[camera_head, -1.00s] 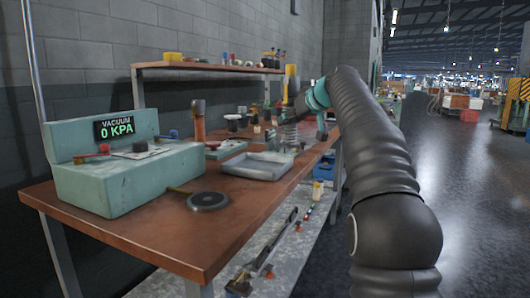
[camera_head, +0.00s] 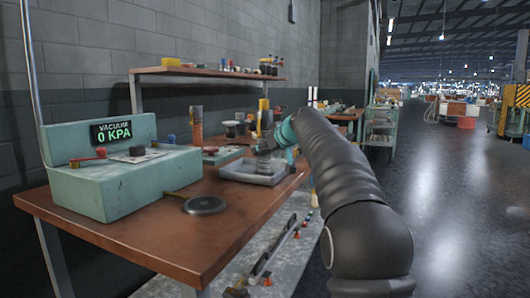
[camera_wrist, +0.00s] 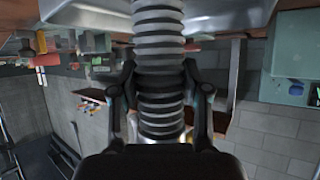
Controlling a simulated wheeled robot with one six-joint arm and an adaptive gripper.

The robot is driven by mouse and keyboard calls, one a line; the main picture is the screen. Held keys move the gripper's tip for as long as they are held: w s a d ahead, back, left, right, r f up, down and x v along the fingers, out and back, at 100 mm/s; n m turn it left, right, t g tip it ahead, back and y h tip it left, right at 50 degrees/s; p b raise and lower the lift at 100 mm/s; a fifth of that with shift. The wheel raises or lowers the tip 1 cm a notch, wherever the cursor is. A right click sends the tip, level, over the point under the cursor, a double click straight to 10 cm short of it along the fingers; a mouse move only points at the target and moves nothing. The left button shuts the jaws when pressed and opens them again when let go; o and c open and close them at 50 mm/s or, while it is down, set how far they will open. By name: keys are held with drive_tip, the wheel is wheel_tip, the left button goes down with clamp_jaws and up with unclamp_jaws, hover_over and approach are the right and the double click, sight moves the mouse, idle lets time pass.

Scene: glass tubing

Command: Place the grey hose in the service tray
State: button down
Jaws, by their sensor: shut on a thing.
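My gripper (camera_head: 268,140) is over the service tray (camera_head: 240,178), a shallow grey tray on the brown bench. In the wrist view my gripper (camera_wrist: 160,96) has its two black fingers closed on either side of the grey hose (camera_wrist: 160,38), a ribbed, corrugated tube. The hose runs from between the fingers toward the tray (camera_wrist: 88,14) at the top of that view. In the head view the hose (camera_head: 264,163) hangs upright below the gripper, within the tray's outline. I cannot tell whether its lower end touches the tray floor.
A green vacuum unit (camera_head: 125,182) reading 0 KPA stands on the bench's left. A round dark disc (camera_head: 204,204) lies in front of the tray. An orange-brown cylinder (camera_head: 196,125) stands behind it. The bench's front right surface (camera_head: 215,240) is clear.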

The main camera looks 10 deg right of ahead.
drive_tip(key=c, duration=0.5)
unclamp_jaws()
drive_tip(key=shift+f, duration=0.1)
drive_tip(key=shift+c, duration=0.2)
drive_tip(key=shift+s+d+r, duration=0.1)
drive_tip(key=shift+s+r, duration=0.05)
drive_tip(key=shift+r, duration=0.1)
drive_tip(key=b+v, duration=0.1)
drive_tip(key=v, duration=1)
drive_tip(key=shift+s, duration=0.3)
drive_tip(key=shift+s, duration=0.1)
